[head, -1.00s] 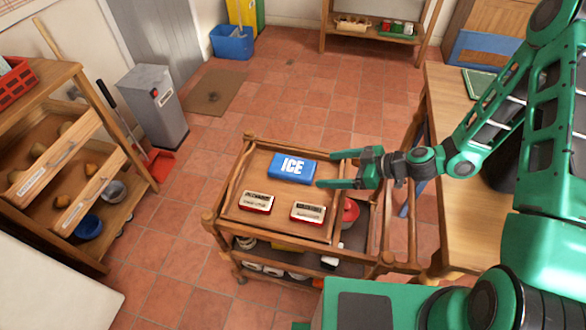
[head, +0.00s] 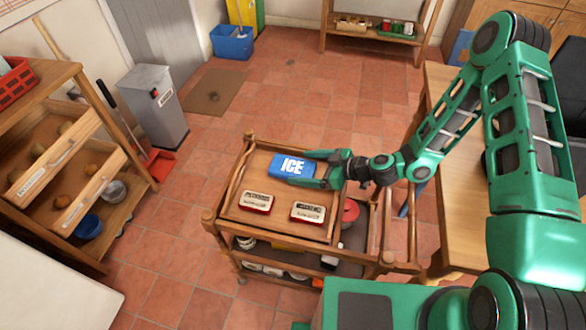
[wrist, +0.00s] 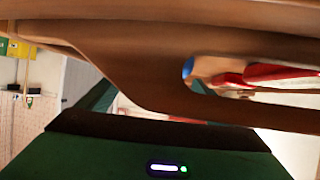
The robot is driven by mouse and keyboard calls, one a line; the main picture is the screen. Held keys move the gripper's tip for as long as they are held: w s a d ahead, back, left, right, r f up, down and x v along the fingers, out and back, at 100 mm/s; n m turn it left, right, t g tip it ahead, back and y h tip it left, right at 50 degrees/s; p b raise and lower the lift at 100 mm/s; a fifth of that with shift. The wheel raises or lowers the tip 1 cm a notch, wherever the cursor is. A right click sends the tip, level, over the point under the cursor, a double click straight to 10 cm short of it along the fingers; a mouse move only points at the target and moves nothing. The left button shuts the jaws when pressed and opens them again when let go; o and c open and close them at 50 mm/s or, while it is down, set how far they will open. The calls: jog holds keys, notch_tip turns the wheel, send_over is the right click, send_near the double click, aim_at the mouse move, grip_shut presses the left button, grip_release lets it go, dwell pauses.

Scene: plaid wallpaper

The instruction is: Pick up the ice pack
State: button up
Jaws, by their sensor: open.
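The ice pack (head: 285,166) is a blue block with white "ICE" lettering. It lies on the top tray of the wooden cart (head: 262,232), toward the back. My gripper (head: 302,168) is open and reaches in from the right. In the head view one finger lies along the far side of the pack's right end and the other along its near side. I cannot tell whether they touch it. In the wrist view brown wood fills much of the picture, and the pack cannot be made out for certain.
Two red-and-white tins (head: 255,201) and (head: 307,212) sit on the tray in front of the pack. The tray has a raised wooden rim. A wooden table (head: 455,215) stands to the right. Open floor (head: 175,235) lies left of the cart.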

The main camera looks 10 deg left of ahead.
aim_at(297, 167)
jog(key=shift+x, duration=1.45)
jog(key=shift+c, duration=0.3)
jog(key=c, duration=1.1)
jog(key=shift+r, duration=0.15)
jog(key=shift+r, duration=0.15)
jog(key=shift+c, duration=0.7)
notch_tip(297, 167, up, 4)
jog(key=s+a+r, duration=0.6)
jog(key=s+a, duration=0.1)
jog(key=s, duration=0.2)
jog(key=shift+s+r, duration=0.2)
jog(key=shift+r, duration=0.05)
